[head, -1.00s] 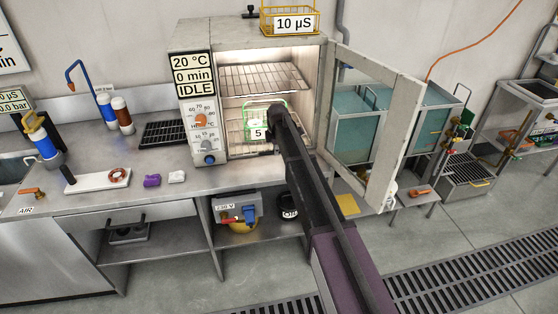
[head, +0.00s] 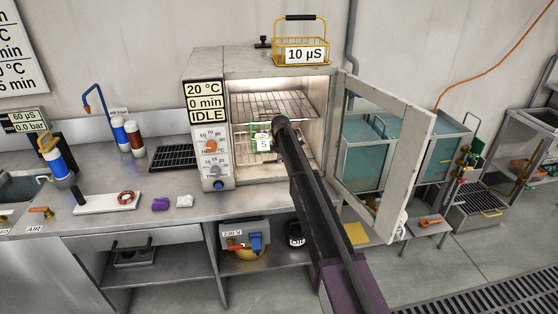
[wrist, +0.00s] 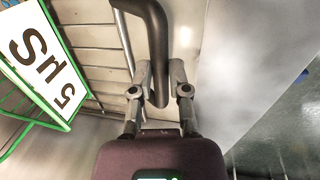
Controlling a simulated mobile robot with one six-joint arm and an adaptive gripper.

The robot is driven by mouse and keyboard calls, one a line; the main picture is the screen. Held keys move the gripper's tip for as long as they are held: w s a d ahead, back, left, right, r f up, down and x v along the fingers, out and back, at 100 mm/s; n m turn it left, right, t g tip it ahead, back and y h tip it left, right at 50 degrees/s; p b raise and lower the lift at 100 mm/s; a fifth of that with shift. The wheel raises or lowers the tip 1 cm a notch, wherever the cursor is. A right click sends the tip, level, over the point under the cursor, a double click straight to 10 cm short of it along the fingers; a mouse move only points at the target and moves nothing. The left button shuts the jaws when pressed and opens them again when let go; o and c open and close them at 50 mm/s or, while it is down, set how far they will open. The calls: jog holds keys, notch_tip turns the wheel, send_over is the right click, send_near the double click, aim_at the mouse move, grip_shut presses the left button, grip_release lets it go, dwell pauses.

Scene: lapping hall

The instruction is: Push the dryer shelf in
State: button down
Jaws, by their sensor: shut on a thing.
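The dryer (head: 255,62) stands on the bench with its door open to the right. Its lower wire shelf (head: 303,150) carries a green wire basket (head: 254,128) labelled 5 µS. The basket and shelf show inside the dryer opening, partly hidden by my arm. In the wrist view a dark bent handle (wrist: 158,50) lies between my fingers, and my gripper (wrist: 160,72) is shut on it. The shelf's wires (wrist: 95,50) and the basket's label (wrist: 42,65) show left of the handle. In the head view my gripper is hidden behind my arm.
The open door (head: 405,165) stands to the right, close to my arm. An upper wire shelf (head: 275,103) sits above the basket and looks empty. A yellow basket (head: 303,50) labelled 10 µS stands on the dryer top. Blue-green tanks (head: 368,150) stand beyond the door.

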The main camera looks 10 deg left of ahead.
jog(key=shift+w, duration=0.25)
jog(key=c, duration=0.6)
grip_release()
jog(key=shift+s, duration=0.15)
jog(key=s+d, duration=0.3)
jog(key=s, duration=0.9)
jog(key=s+d, duration=0.4)
jog(key=s, duration=0.8)
notch_tip(320, 180, up, 13)
jog(key=s+p, duration=0.2)
jog(key=p, duration=1.1)
jog(key=shift+d, duration=0.2)
